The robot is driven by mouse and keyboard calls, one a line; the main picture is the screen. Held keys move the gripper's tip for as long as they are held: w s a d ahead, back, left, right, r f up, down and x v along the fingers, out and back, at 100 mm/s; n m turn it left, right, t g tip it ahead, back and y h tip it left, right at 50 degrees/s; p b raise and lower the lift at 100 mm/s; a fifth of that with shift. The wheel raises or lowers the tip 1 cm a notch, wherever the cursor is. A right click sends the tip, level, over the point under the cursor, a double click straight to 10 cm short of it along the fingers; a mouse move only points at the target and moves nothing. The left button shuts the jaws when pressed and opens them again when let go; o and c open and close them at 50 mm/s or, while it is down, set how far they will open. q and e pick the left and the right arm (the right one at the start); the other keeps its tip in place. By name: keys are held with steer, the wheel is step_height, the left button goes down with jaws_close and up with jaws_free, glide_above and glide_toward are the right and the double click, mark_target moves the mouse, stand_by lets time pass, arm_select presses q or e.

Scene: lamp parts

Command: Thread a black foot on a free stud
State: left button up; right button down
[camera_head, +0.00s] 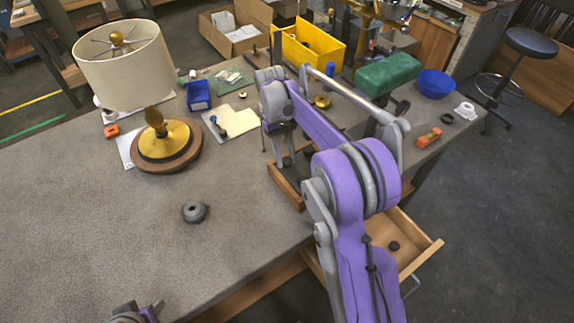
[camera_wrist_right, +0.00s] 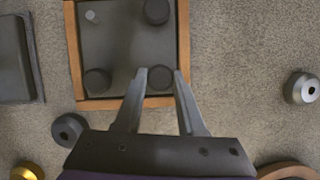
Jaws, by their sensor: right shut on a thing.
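The wood-framed base (camera_wrist_right: 71,45) lies with its dark underside up in the right wrist view. A bare stud (camera_wrist_right: 92,16) stands at its upper left corner. Black feet sit at its upper right (camera_wrist_right: 156,11) and lower left (camera_wrist_right: 97,80) corners. My right gripper (camera_wrist_right: 160,73) is shut on a black foot (camera_wrist_right: 160,80) at the lower right corner; I cannot tell how far down it sits. In the head view my right arm partly hides the wooden frame (camera_head: 283,187). Part of my left gripper (camera_head: 140,312) shows at the bottom edge; its fingers are unclear.
A lamp (camera_head: 165,145) with a cream shade stands on the left. A grey ring-shaped part (camera_head: 195,211) lies on the open table. An open drawer (camera_head: 420,255) holds a small black foot (camera_head: 394,246). A yellow bin (camera_head: 315,52) and green vise (camera_head: 388,73) stand behind.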

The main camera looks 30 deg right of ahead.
arm_select(q)
steer(key=shift+f, duration=0.1)
arm_select(e)
steer(key=shift+a+f, duration=0.1)
steer(key=shift+f, duration=0.05)
arm_select(q)
steer(key=shift+s+f, duration=0.1)
steer(key=shift+f, duration=0.1)
arm_select(e)
steer(key=m+y, duration=0.1)
steer(key=m, duration=0.2)
steer(key=shift+f+m+y, duration=0.1)
steer(key=shift+m+y, duration=0.2)
arm_select(q)
steer(key=shift+f+b, duration=0.15)
steer(key=shift+b, duration=0.2)
arm_select(e)
steer(key=m+t+y, duration=0.1)
steer(key=m, duration=0.2)
steer(key=shift+s, duration=0.1)
steer(key=shift+d+m, duration=0.2)
steer(key=shift+m, duration=0.1)
